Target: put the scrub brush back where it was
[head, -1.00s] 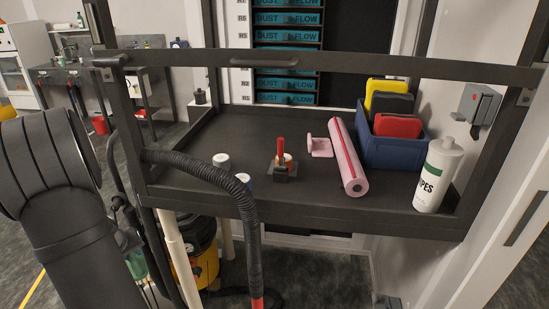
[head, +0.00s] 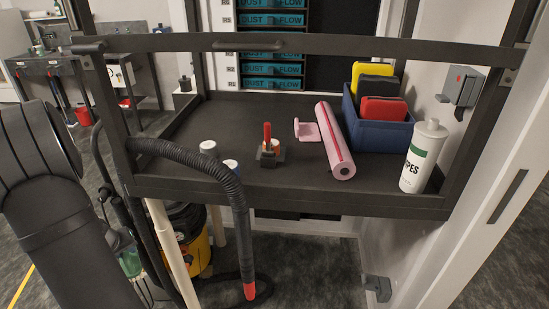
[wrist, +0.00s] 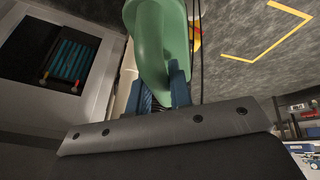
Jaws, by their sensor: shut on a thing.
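In the wrist view the scrub brush (wrist: 155,40) shows as a large rounded green body. My gripper (wrist: 160,88), with blue fingers, is shut on it. The brush hides part of the fingers, and its bristles cannot be made out clearly. In the head view a small patch of green (head: 130,262) shows low at the left, beside my dark arm; I cannot tell whether it is the brush. My gripper is not clearly seen there.
A black railed tray (head: 300,195) holds a pink roll (head: 331,130), a blue bin (head: 385,137) with coloured blocks, a white wipes bottle (head: 424,150), a red-handled tool (head: 267,135) and white-topped containers (head: 208,147). A black hose (head: 225,180) hangs over its front. A yellow vacuum (head: 195,255) stands below.

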